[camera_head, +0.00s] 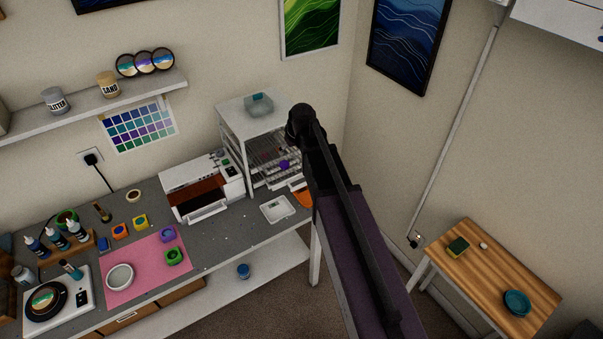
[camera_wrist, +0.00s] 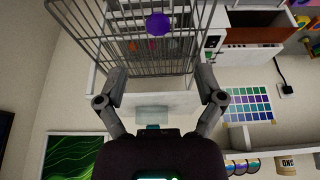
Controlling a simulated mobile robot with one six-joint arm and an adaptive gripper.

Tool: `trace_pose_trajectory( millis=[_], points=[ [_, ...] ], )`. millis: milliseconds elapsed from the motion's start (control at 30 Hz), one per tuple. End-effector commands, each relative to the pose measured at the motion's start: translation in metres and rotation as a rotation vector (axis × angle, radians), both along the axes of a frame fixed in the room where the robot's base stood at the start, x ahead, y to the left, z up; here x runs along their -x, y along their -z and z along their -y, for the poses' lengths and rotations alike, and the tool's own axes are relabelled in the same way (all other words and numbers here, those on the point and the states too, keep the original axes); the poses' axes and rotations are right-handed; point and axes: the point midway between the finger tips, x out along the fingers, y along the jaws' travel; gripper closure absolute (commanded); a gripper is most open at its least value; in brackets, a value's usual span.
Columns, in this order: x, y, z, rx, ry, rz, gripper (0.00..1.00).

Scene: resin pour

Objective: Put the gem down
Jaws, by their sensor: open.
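A purple faceted piece, likely the gem (camera_wrist: 158,24), sits on the wire rack (camera_wrist: 97,40) in the upside-down wrist view. It also shows as a small purple spot on the rack's front in the head view (camera_head: 284,164). My gripper (camera_wrist: 162,84) is open, its two fingers spread wide with nothing between them. The gem lies beyond the fingertips, apart from them. In the head view my arm hides the gripper.
The wire shelves stand in a white frame (camera_head: 235,153) with a clear teal box (camera_head: 259,104) on top. A white machine (camera_head: 195,184) stands left of it, and a white tray (camera_head: 270,215) in front. A wooden side table (camera_head: 487,275) is at right.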

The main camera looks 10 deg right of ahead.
Motion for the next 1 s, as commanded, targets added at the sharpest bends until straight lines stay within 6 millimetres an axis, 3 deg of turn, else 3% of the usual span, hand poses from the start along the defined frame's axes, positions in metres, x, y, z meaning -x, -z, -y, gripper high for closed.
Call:
trace_pose_trajectory(
  millis=[167, 500, 600, 733, 1000],
  points=[
    [0.053, 0.005, -0.002, 0.003, 0.050, -0.078, 0.13],
    [0.190, 0.012, -0.001, 0.040, 0.228, -0.300, 0.13],
    [0.215, 0.013, 0.000, 0.053, 0.267, -0.342, 0.13],
    [0.231, 0.013, 0.002, 0.063, 0.297, -0.372, 0.13],
    [0.232, 0.013, 0.002, 0.065, 0.303, -0.377, 0.13]
  ],
)
